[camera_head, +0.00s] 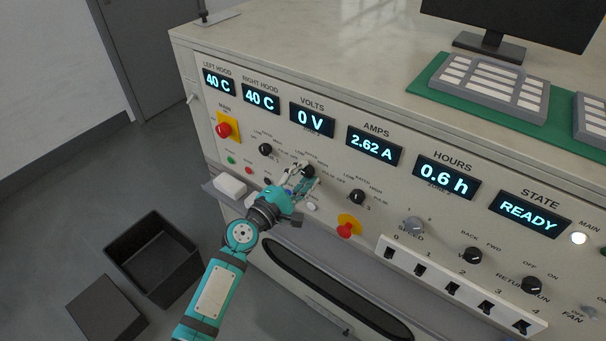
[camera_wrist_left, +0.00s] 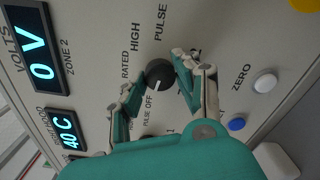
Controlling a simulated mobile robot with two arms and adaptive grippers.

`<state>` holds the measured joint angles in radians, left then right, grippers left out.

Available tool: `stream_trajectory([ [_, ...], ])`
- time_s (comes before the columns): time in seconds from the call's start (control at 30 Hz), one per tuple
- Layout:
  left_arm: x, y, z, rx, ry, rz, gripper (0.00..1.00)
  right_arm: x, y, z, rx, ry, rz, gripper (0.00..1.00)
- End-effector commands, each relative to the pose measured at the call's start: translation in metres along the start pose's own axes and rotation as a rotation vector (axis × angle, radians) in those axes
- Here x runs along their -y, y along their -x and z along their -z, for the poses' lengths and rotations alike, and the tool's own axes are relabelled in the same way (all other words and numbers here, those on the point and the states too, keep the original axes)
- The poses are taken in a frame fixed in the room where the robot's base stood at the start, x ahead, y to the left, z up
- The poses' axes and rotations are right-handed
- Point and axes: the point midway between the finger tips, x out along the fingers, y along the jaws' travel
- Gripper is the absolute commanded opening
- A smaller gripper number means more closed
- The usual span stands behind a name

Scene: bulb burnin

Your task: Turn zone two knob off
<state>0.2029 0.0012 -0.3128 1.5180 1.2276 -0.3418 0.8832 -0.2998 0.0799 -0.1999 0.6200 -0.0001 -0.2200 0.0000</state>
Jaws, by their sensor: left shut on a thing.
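The zone two knob (camera_wrist_left: 159,74) is a round black knob under the 0 V display (camera_wrist_left: 40,45), which is labelled ZONE 2. In the wrist view a pale pointer mark on it faces the OFF lettering. RATED, HIGH and PULSE are printed around it. My left gripper (camera_wrist_left: 158,82) has its two fingers on opposite sides of the knob and is shut on it. In the head view my left gripper (camera_head: 304,179) reaches the panel below the VOLTS display and partly covers the knob (camera_head: 308,171). My right gripper is not in view.
Other black knobs (camera_head: 265,149) (camera_head: 357,197) sit left and right of the gripper. A red emergency button (camera_head: 224,130) is at the panel's left, another red knob (camera_head: 346,230) lower right. An open black bin (camera_head: 150,262) stands on the floor.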

Motion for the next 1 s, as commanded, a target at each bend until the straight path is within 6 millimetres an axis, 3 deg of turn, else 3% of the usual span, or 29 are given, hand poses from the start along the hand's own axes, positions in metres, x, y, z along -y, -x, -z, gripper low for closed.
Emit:
stream_trajectory([
  [0.43, 0.0011, 0.0004, 0.0008, -0.001, 0.012, 0.001, 0.0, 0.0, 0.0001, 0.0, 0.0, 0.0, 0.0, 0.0],
  [0.47, 0.0011, 0.0004, 0.0008, -0.001, 0.012, 0.001, 0.36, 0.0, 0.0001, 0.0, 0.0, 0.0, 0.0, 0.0],
  [0.6, 0.0009, 0.0003, 0.0006, -0.001, 0.011, 0.001, 0.54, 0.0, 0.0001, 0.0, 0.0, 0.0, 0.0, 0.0],
  [0.87, 0.0004, 0.0005, 0.0003, 0.0, 0.01, 0.0, 0.55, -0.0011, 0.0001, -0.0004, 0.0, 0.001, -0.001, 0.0],
  [1.0, 0.0012, 0.0098, 0.0007, -0.001, 0.009, 0.001, 0.55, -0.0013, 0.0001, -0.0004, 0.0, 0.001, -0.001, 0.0],
])
